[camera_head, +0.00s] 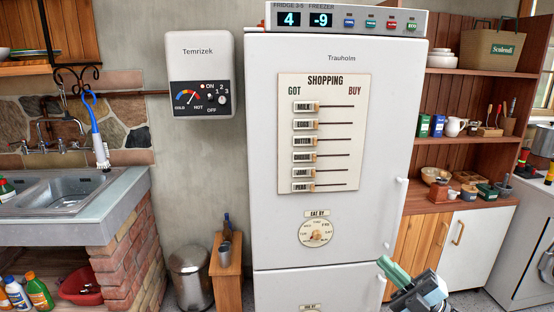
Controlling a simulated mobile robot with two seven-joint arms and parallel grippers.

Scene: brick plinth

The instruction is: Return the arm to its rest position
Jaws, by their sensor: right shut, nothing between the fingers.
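My right gripper (392,271) shows at the lower right, in front of the fridge's right edge. Its green fingers are shut with nothing between them, and they point up and left. Only the gripper and a short part of its wrist show; the rest of my right arm is out of frame. My left gripper is not in view. The white fridge (390,95) fills the middle, with its doors shut. A shopping board (325,95) with several sliders, all at the left, and a round dial (315,233) are on its upper door.
A brick plinth (125,255) with a sink (60,190) stands at the left. A metal bin (189,278) and a small wooden stand (228,270) are beside the fridge. A wooden shelf unit (450,103) and a white appliance (530,235) stand at the right.

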